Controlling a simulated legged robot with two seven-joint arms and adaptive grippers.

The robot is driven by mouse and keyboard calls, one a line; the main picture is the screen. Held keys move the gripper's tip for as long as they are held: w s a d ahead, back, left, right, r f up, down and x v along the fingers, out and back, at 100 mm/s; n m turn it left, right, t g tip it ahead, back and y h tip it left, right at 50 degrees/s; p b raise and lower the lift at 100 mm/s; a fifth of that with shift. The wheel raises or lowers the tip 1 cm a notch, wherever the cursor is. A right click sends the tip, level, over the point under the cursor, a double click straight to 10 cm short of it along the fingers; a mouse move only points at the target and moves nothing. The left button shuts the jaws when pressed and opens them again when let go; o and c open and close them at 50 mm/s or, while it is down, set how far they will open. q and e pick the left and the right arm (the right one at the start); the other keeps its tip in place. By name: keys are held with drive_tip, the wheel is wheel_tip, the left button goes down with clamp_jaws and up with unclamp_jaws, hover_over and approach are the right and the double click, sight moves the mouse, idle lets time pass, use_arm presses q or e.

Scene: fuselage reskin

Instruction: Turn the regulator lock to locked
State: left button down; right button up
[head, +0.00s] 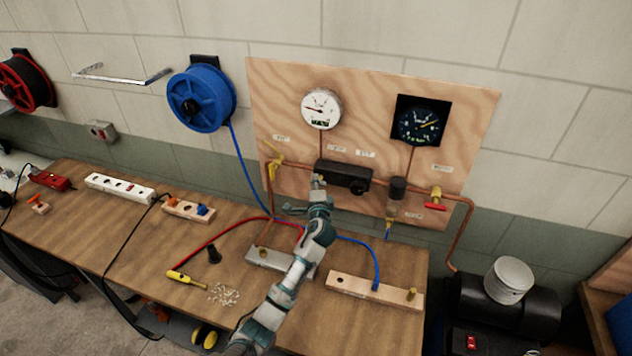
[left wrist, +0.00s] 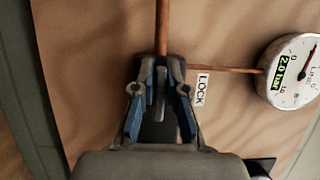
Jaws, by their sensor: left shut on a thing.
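The regulator (head: 343,177) is a black block on the copper pipe, below the white gauge (head: 321,108) on the plywood board. My left gripper (head: 318,184) reaches up to its left end. In the left wrist view, my left gripper (left wrist: 160,92) is shut on a grey lever (left wrist: 160,85), which I take for the regulator lock. It lies between the two fingers, in line with the copper pipe (left wrist: 162,28). A label reading LOCK (left wrist: 201,89) is just right of the fingers. The fingers hide part of the lever, and its setting cannot be told. My right gripper is not in view.
A yellow valve (head: 275,161) is left of the regulator. A filter bowl (head: 396,195) and a red-handled valve (head: 436,200) are to its right. A dark gauge (head: 419,123) is above.

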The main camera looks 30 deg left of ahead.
use_arm(q)
drive_tip(key=shift+f, duration=0.3)
drive_tip(key=c, duration=1.4)
unclamp_jaws()
drive_tip(key=shift+c, duration=0.2)
drive_tip(key=shift+o, duration=1)
drive_tip(key=shift+a+r, duration=0.1)
drive_tip(key=shift+a, duration=0.05)
drive_tip(key=v, duration=1.2)
